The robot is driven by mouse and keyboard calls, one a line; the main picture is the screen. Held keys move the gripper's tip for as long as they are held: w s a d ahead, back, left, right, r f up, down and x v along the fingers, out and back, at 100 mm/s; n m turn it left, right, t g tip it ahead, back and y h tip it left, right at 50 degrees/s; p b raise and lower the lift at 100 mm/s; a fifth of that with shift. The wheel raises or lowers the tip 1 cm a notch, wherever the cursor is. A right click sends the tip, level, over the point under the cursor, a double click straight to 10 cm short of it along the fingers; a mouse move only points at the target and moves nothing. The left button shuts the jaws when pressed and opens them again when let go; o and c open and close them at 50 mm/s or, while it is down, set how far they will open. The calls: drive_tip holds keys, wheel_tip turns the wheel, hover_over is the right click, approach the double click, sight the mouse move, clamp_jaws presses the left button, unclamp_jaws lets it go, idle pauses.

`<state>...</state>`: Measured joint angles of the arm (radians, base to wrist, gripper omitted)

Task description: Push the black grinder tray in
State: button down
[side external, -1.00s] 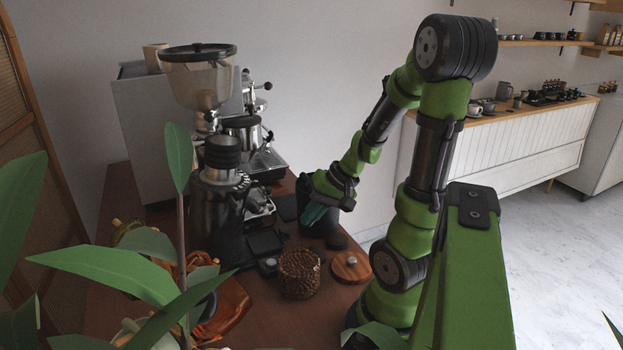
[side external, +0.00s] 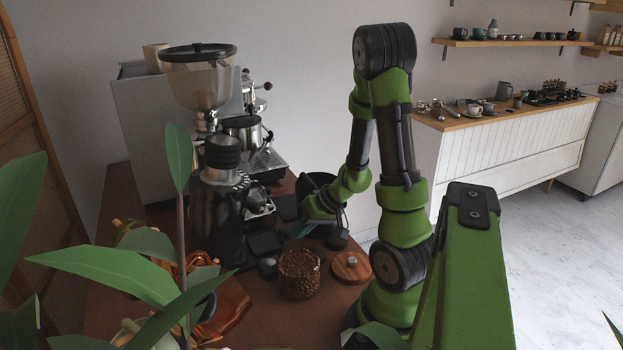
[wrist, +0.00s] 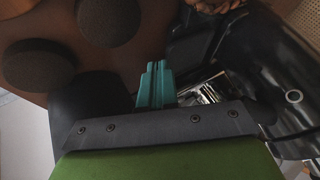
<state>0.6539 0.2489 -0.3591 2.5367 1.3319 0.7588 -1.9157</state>
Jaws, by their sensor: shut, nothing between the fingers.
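The black grinder (side external: 215,215) stands on the wooden counter in the side view. Its black tray (side external: 265,243) sticks out low at the grinder's right side. My gripper (side external: 298,230) is low over the counter, just right of the tray, with its arm reaching in from the right. In the wrist view its teal fingers (wrist: 155,85) are together with nothing between them. A dark flat shape (wrist: 195,48), which looks like the tray, is right of the fingertips there. I cannot tell whether the fingers touch it.
A woven basket (side external: 300,273), a round wooden piece (side external: 352,267) and a small black round item (side external: 338,240) stand near the gripper. A black container (side external: 315,184) is behind it. Plant leaves (side external: 110,270) cover the front left. The espresso machine (side external: 150,130) stands behind the grinder.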

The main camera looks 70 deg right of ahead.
sight(277, 246)
drive_tip(key=shift+x, duration=1.4)
drive_tip(key=shift+w+a, duration=0.9)
drive_tip(key=shift+a, duration=0.1)
drive_tip(key=shift+r, duration=0.1)
